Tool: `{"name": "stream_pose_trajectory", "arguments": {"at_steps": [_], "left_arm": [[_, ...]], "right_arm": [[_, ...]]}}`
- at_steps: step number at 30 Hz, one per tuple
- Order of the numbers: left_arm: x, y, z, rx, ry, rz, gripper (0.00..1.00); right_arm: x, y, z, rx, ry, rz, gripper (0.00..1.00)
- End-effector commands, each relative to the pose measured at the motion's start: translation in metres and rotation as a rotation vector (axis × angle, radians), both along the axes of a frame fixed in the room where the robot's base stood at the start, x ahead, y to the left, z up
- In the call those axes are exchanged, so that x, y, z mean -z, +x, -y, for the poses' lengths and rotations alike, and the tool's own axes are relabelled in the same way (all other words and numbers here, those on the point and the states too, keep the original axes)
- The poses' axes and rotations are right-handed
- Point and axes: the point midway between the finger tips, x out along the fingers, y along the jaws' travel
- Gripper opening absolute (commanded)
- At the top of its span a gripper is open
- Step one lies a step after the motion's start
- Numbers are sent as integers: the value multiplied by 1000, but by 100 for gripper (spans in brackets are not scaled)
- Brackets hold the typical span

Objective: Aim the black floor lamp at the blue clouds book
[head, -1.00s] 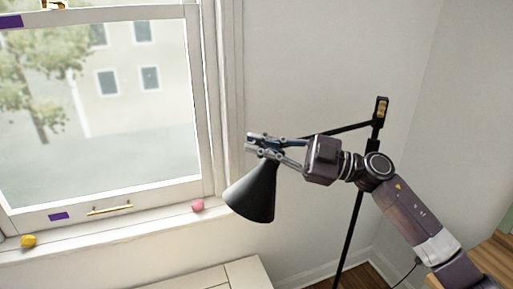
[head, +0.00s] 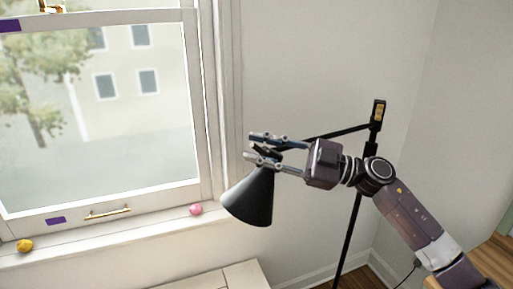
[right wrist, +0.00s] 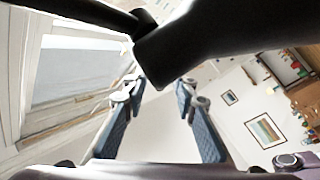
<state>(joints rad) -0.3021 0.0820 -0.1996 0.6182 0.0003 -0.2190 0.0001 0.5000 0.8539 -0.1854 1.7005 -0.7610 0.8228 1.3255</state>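The black floor lamp (head: 349,240) stands in the corner, with its arm reaching left to a cone-shaped shade (head: 250,197) that points down and slightly left, in front of the window. My right gripper (head: 257,147) is at the top of the shade, its two fingers spread apart. In the right wrist view the open fingers (right wrist: 155,105) show with a gap between them, and the black lamp head (right wrist: 205,35) crosses just beyond the tips. I cannot tell whether a finger touches it. The blue clouds book is not seen. My left gripper is out of view.
A window (head: 95,110) fills the left; its sill (head: 125,230) holds a pink ball (head: 195,210) and a yellow object (head: 25,246). A pale cabinet top (head: 225,278) is below the shade. A wooden surface (head: 494,262) is at the right edge. Framed pictures (right wrist: 265,131) hang on a wall.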

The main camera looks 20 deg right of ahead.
Motion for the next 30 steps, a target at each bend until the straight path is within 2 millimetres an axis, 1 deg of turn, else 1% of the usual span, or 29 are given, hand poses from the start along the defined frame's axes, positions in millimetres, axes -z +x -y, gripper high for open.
{"name": "stream_pose_trajectory", "arguments": {"at_steps": [5,9,15,21,30], "left_arm": [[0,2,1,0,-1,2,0],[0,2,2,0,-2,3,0],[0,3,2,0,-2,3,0],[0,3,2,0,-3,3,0],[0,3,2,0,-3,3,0]], "right_arm": [[9,-14,28,4,-4,-5,26],[14,-28,54,4,-3,-6,26],[20,-44,83,3,-2,-4,26],[22,-52,96,0,0,-1,26],[22,-53,98,1,1,0,26]]}}
